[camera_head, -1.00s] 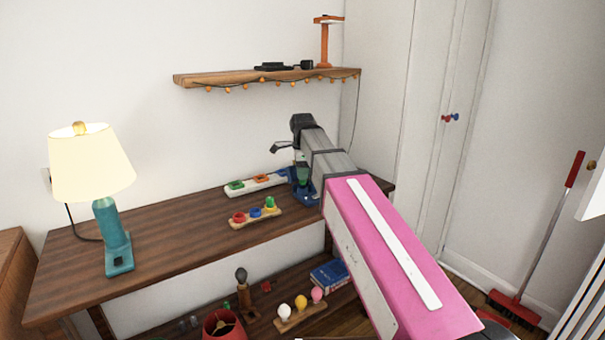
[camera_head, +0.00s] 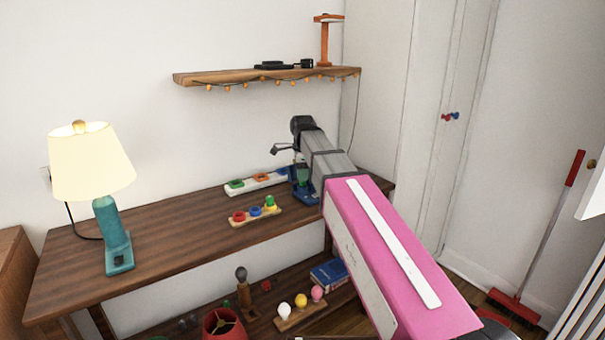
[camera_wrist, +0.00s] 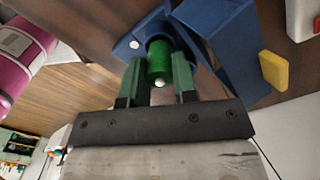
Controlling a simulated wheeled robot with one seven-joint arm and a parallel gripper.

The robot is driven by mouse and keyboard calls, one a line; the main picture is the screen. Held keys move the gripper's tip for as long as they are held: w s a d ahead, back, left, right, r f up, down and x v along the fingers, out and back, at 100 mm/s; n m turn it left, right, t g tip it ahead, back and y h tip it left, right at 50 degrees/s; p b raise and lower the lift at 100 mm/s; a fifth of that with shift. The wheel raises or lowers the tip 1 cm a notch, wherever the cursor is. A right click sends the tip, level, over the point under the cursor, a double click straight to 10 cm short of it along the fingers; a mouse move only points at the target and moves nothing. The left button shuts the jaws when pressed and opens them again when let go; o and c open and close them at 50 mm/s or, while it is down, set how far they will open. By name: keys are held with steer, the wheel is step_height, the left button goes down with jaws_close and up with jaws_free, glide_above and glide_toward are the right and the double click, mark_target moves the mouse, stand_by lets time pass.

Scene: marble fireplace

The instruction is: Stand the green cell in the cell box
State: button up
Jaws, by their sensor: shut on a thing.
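The green cell (camera_wrist: 159,64) is between the two green fingers of my gripper (camera_wrist: 160,72) in the wrist view, with its silver tip toward the camera. My gripper is shut on it. The blue cell box (camera_wrist: 218,30) is just beyond, and the cell's far end meets a blue round part of it; how deep it sits I cannot tell. In the head view the cell box (camera_head: 306,198) stands at the right end of the wooden desk, under my gripper (camera_head: 303,178). The cell cannot be made out there.
A wooden holder with coloured pieces (camera_head: 256,215) is nearer. A lamp (camera_head: 117,235) stands at the desk's left. A yellow block (camera_wrist: 273,70) is beside the box. A shelf (camera_head: 265,77) hangs above.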

steer(key=shift+f, duration=1.2)
steer(key=shift+r, duration=0.2)
steer(key=shift+r, duration=1.2)
stand_by(0.8)
steer(key=shift+f, duration=1.45)
steer(key=o, duration=1)
steer(key=shift+r, duration=0.1)
